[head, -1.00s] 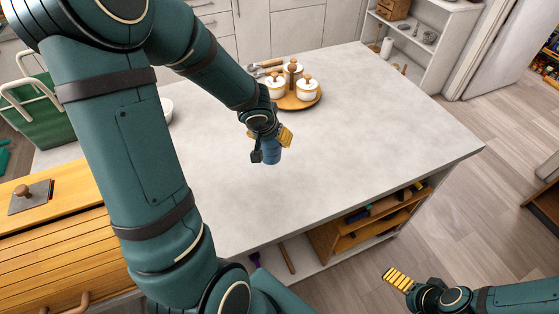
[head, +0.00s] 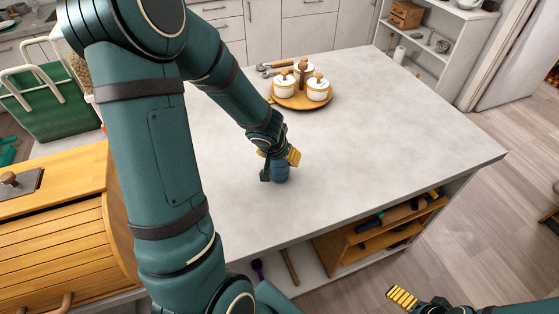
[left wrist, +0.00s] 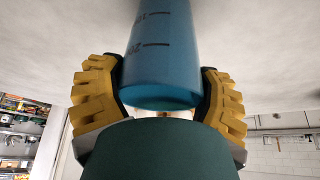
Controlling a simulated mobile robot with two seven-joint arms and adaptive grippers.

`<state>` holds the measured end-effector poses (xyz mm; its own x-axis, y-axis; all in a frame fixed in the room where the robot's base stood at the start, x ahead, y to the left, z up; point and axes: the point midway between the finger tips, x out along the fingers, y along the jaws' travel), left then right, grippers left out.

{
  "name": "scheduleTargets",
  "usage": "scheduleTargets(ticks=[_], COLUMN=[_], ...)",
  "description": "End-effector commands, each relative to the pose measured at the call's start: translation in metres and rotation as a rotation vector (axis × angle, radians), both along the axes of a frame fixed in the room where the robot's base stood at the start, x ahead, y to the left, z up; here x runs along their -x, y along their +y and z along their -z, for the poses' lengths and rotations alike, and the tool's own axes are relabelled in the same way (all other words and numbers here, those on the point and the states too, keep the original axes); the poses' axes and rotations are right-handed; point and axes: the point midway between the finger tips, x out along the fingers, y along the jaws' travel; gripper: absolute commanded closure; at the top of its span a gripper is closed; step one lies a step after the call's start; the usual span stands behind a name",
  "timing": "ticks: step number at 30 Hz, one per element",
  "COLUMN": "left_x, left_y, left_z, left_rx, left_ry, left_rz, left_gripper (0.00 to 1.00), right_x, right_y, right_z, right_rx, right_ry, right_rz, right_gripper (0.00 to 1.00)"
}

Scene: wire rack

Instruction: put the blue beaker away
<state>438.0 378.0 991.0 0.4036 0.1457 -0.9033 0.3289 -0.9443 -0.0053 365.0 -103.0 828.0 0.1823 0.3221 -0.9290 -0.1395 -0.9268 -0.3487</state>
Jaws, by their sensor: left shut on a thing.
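The blue beaker (head: 281,173) is at the middle of the pale countertop in the head view. In the left wrist view the beaker (left wrist: 165,55) shows dark measuring marks and fills the space between two yellow fingers. My left gripper (head: 280,158) is shut on it from above. Whether its base touches the countertop or hangs just over it I cannot tell. My right gripper (head: 404,298) is at the bottom right, off the counter's edge. Only one yellow finger pad shows clearly, and it is away from the beaker. No wire rack is recognisable in view.
The countertop (head: 400,120) is clear to the right of the beaker. A round wooden tray (head: 302,101) with white lidded jars stands behind it. A wooden roll-top box (head: 60,250) and green basket (head: 45,105) are at left. Open shelves (head: 385,240) lie under the counter.

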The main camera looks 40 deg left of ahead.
Motion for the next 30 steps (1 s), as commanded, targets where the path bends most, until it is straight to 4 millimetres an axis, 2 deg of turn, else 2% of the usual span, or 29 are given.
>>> scheduleTargets(ticks=[1,13,14,15,26,30], left_x=[0.000,0.000,0.000,0.000,0.000,0.005], left_y=[0.000,0.000,0.000,0.000,0.000,-0.002], left_z=[0.005,0.006,0.005,0.005,0.003,-0.013], left_rx=[0.000,0.000,0.000,0.000,0.000,-0.001], left_ry=[0.000,-0.001,-0.001,-0.001,-0.001,-0.003], left_rz=[0.000,-0.001,0.000,0.000,0.000,-0.001], left_gripper=[0.68,0.68,0.16,0.02,0.00,0.00], right_x=[0.000,0.001,0.001,0.001,0.000,-0.001], right_y=[0.000,0.001,0.001,0.001,0.001,0.000], right_z=[0.004,0.006,0.005,0.005,0.002,-0.008], right_rx=[0.000,0.000,0.000,0.000,0.000,-0.001], right_ry=[0.000,0.001,0.001,0.001,0.001,-0.002], right_rz=[-0.001,-0.003,-0.003,-0.003,-0.001,0.001], right_gripper=[0.00,0.00,0.00,0.00,0.00,0.00])
